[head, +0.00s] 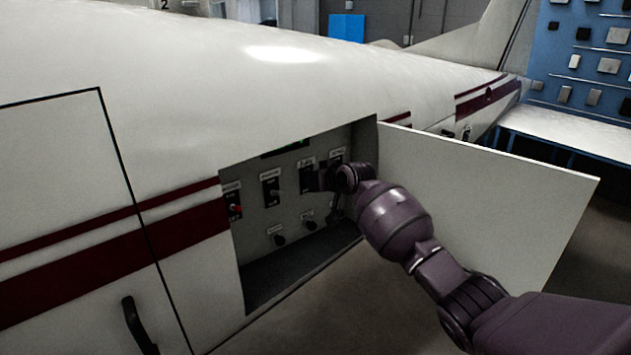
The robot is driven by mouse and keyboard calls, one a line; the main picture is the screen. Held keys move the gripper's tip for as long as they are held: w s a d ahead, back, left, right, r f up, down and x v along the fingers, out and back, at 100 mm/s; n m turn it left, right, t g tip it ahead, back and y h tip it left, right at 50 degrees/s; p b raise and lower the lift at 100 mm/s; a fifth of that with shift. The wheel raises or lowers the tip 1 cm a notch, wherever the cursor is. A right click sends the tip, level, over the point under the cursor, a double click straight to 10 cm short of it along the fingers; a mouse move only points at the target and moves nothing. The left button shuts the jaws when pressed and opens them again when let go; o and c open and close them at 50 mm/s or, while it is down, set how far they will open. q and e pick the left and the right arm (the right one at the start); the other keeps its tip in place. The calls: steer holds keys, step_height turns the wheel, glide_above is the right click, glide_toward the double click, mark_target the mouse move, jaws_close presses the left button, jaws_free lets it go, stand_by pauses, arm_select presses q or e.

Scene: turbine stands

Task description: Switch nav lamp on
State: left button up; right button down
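A recessed switch panel (262,232) sits in the side of a white aircraft with dark red stripes. It holds a row of labelled toggle switches: one with red on it (234,205) at the left, a black-plated one (271,190), another black-plated one (306,178) and one farther right (336,158). The labels are too small to read, so I cannot tell which is the nav lamp switch. My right gripper (326,180) reaches into the recess, its tip at or just beside the third switch. Contact and finger opening cannot be made out. My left gripper is not in view.
The panel's open door (490,195) stands out to the right, behind my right arm. Two round knobs (280,240) (311,225) sit below the switches. A dark handle (138,325) is at lower left. A white workbench (570,130) stands at the back right.

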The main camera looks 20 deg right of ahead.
steer(key=shift+r, duration=0.1)
stand_by(0.3)
steer(key=c, duration=1.1)
jaws_free()
arm_select(q)
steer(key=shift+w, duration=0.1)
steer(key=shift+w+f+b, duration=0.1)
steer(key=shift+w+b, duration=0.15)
steer(key=shift+b, duration=0.35)
arm_select(e)
steer(key=v, duration=1)
steer(key=shift+s+d+r, duration=0.15)
steer(key=shift+s+r, duration=0.05)
steer(key=shift+s, duration=0.1)
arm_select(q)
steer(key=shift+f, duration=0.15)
